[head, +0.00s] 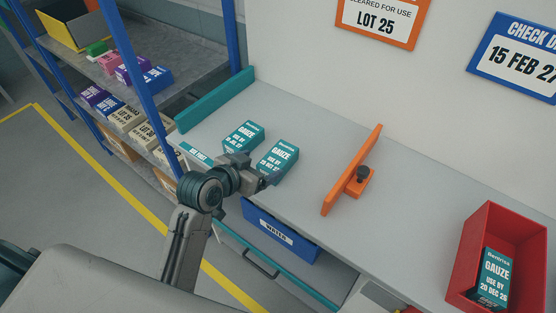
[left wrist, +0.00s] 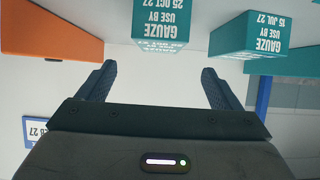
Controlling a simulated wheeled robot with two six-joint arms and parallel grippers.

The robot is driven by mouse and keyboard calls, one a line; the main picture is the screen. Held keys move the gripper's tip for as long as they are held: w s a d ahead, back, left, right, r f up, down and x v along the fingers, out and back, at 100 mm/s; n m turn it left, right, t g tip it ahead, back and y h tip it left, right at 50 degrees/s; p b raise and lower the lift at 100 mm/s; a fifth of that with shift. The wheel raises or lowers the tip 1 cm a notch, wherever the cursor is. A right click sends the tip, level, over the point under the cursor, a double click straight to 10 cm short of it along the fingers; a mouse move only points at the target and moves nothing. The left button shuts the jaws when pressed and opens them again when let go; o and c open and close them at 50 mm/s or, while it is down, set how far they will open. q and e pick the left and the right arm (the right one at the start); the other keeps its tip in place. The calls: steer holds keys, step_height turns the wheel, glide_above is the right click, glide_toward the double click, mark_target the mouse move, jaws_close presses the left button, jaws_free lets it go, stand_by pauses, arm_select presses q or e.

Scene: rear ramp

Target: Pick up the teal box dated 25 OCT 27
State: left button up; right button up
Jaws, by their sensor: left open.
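The teal gauze box dated 25 OCT 27 (head: 278,158) stands on the grey counter. In the left wrist view this box (left wrist: 166,22) is upside down at the top, between the lines of the fingers but beyond their tips. A second teal gauze box (head: 243,138) is just left of it in the head view; the wrist view reads its date as 15 JUL 27 (left wrist: 250,36). My left gripper (head: 268,180) is open and empty, at the near side of the 25 OCT 27 box, with its fingertips partly hidden in the head view. My right gripper is not in view.
An orange divider (head: 352,172) stands to the right, with clear counter between. A red bin (head: 462,262) at far right holds another teal gauze box (head: 495,275). A teal ledge (head: 215,98) edges the counter's left end.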

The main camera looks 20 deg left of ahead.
mark_target(277, 157)
arm_select(q)
steer(key=x, duration=0.4)
steer(key=shift+w+d+p, duration=0.1)
steer(key=shift+w+p, duration=0.05)
steer(key=shift+p, duration=0.2)
steer(key=shift+w+d+f, duration=0.1)
steer(key=shift+w+f, duration=0.05)
steer(key=shift+w, duration=0.2)
steer(key=p+x, duration=0.2)
steer(key=x, duration=0.2)
steer(key=shift+f, duration=0.15)
steer(key=shift+w+d+f, duration=0.1)
steer(key=shift+w+f, duration=0.1)
steer(key=shift+w, duration=0.05)
steer(key=shift+s, duration=0.1)
steer(key=shift+c, duration=0.5)
steer(key=c, duration=1.1)
